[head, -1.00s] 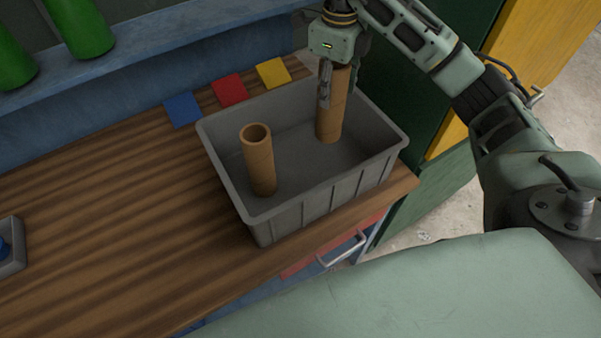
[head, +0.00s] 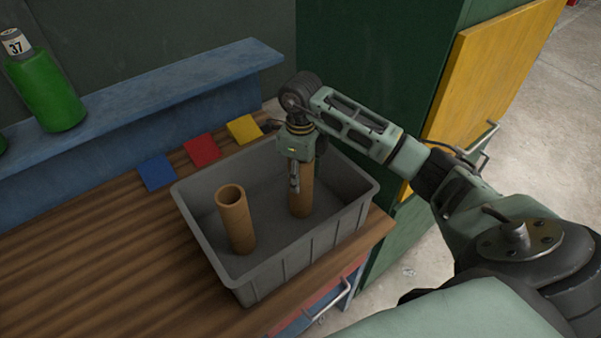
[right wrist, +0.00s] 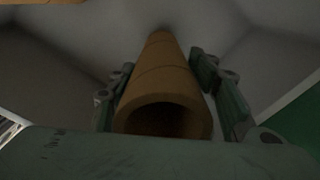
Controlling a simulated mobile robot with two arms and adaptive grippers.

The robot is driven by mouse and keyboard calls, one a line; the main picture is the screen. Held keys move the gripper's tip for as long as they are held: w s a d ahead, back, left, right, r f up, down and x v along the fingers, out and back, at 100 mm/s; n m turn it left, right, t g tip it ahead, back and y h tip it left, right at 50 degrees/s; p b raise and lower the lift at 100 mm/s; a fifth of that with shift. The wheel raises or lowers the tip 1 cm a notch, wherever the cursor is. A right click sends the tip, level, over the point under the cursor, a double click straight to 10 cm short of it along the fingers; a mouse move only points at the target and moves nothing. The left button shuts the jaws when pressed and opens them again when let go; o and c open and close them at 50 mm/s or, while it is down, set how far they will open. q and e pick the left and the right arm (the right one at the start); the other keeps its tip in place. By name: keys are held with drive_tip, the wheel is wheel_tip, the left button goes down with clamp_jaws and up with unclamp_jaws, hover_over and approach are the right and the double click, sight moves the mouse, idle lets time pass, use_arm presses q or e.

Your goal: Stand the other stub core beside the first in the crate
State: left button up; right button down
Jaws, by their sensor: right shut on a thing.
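The grey crate (head: 290,262) stands on the wooden bench. The first stub core (head: 236,222), a brown hollow tube, stands upright in its left part. The other stub core (head: 301,198) is upright in the right part of the crate, its top hidden by my right gripper (head: 295,180). In the right wrist view this core (right wrist: 162,90) lies between the two fingers (right wrist: 170,98), its open end towards the camera. The right gripper is shut on it. Its lower end appears at the crate floor; I cannot tell whether it touches. My left gripper is not in view.
Blue (head: 156,171), red (head: 201,150) and yellow (head: 244,129) squares lie behind the crate. A green bottle (head: 46,92) stands on the blue shelf (head: 170,85). A dark green cabinet side (head: 375,75) with a yellow panel (head: 490,70) is to the right. The bench left of the crate is clear.

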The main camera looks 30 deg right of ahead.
drive_tip(key=shift+f, duration=0.15)
drive_tip(key=c, duration=0.9)
unclamp_jaws()
drive_tip(key=shift+r, duration=0.5)
wheel_tip(320, 180, up, 10)
drive_tip(key=shift+b, duration=1.25)
drive_tip(key=shift+r, duration=0.7)
